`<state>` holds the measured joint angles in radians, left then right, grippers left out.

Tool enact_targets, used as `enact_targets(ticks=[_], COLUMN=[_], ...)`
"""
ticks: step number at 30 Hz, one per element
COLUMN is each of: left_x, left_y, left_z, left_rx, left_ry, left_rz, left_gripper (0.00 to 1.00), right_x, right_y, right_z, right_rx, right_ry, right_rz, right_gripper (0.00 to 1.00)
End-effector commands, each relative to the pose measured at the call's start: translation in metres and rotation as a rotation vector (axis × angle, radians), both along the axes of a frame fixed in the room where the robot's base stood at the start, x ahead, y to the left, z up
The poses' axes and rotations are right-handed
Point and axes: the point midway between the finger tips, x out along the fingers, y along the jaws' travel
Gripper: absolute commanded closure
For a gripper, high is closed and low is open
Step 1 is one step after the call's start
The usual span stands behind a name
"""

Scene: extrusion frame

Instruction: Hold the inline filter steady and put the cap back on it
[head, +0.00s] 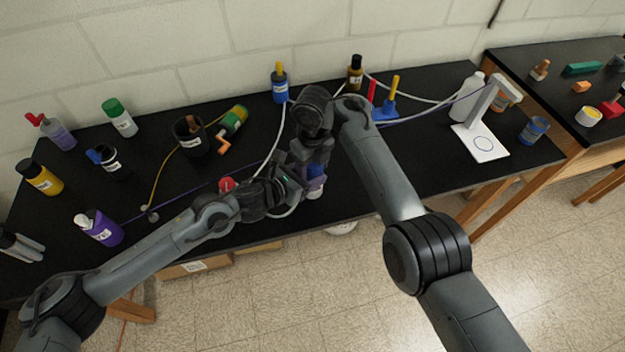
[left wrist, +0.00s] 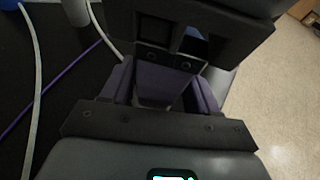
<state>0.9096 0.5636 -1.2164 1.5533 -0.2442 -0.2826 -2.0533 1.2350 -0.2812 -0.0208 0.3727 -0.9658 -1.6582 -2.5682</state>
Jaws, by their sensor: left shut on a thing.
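The inline filter (head: 315,190) is a small blue-purple and white piece, mostly hidden, near the front edge of the black bench in the head view. My left gripper (head: 298,183) reaches it from the left and is shut on it; in the left wrist view its fingers (left wrist: 163,88) close around a dark purple part. My right gripper (head: 316,162) is directly above the filter, very close to my left gripper. Its fingertips are hidden, so I cannot tell whether it is open or shut. I cannot make out the cap separately.
White tubing (head: 272,148) curves across the bench beside my grippers. Several bottles stand at the left and back, with a black cup (head: 191,137) and an orange-handled piece (head: 224,146). A white stand (head: 480,143) is at the right. The bench's front edge is close.

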Motion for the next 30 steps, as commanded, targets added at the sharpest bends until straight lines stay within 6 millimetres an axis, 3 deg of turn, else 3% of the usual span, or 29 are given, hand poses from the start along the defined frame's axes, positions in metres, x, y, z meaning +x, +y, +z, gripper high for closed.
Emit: enact_targets(ticks=[1, 5, 6, 10, 20, 30], left_x=[0.000, 0.000, 0.000, 0.000, 0.000, 0.000], left_y=[0.000, 0.000, 0.000, 0.000, 0.000, 0.000], left_z=[0.000, 0.000, 0.000, 0.000, 0.000, 0.000], left_rx=[0.000, 0.000, 0.000, 0.000, 0.000, 0.001], left_ry=[0.000, 0.000, 0.000, 0.000, 0.000, 0.001], left_rz=[0.000, 0.000, 0.000, 0.000, 0.000, 0.000], left_gripper=[1.00, 1.00, 1.00, 1.00, 1.00, 1.00], right_x=[0.000, 0.000, 0.000, 0.000, 0.000, 0.001], right_y=[0.000, 0.000, 0.000, 0.000, 0.000, 0.000], right_z=[0.000, 0.000, 0.000, 0.000, 0.002, 0.036], right_rx=[0.000, 0.000, 0.000, 0.000, 0.000, 0.001], right_ry=[0.000, 0.000, 0.000, 0.000, 0.000, -0.002], right_rz=[-0.001, -0.001, -0.001, -0.001, 0.000, 0.000], right_gripper=[0.58, 0.77, 0.34, 0.15, 0.15, 0.15])
